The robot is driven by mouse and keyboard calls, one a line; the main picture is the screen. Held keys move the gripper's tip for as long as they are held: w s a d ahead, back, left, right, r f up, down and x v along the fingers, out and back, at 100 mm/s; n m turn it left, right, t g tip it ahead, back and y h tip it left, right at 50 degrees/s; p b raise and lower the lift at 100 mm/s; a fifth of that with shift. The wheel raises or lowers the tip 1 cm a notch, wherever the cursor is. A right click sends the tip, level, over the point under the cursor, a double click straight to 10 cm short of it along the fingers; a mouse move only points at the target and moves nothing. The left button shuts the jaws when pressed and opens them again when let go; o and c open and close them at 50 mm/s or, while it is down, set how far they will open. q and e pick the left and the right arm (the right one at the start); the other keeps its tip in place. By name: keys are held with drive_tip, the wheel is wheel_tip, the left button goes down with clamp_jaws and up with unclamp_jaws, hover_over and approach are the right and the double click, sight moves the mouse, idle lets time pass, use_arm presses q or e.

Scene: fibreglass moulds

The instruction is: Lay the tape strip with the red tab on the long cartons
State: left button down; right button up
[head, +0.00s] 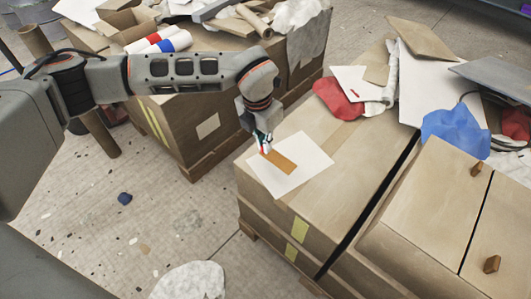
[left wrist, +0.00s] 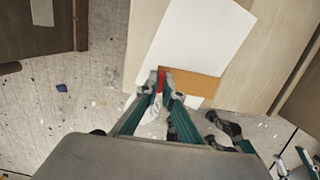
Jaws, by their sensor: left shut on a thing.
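The tape strip (head: 282,163) is a flat orange-brown piece with a red tab at its left end. It shows as an orange band in the left wrist view (left wrist: 196,84). My left gripper (head: 264,146) is shut on the strip at the red tab (left wrist: 160,79). The strip appears over a white sheet (head: 304,176) on the near left end of the long cartons (head: 335,130). I cannot tell whether it touches the sheet. Dark and teal parts at the lower right of the left wrist view may be my right gripper; its jaws are unclear.
A blue cloth (head: 456,131), a red cloth (head: 337,100) and loose boards lie on the cartons' far part. Wooden-knobbed boxes (head: 430,205) stand at right. Another loaded carton stack (head: 205,125) stands behind my left arm. The floor at left has scraps.

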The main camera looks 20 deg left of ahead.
sight(264, 154)
use_arm(q)
drive_tip(key=f+b, duration=0.1)
drive_tip(key=f, duration=0.3)
drive_tip(key=shift+s+f, duration=0.2)
drive_tip(key=shift+w+f, duration=0.15)
drive_tip(key=shift+f, duration=0.25)
drive_tip(key=shift+r, duration=0.15)
use_arm(e)
drive_tip(key=shift+w+a+r+t, duration=0.3)
drive_tip(key=shift+w+a+r, duration=0.45)
drive_tip(key=shift+r, duration=0.2)
drive_tip(key=shift+s, duration=0.1)
use_arm(q)
drive_tip(key=c, duration=2.2)
unclamp_jaws()
use_arm(e)
drive_tip(key=shift+s+d+f, duration=0.2)
drive_tip(key=shift+s+f, duration=0.1)
drive_tip(key=shift+f, duration=0.1)
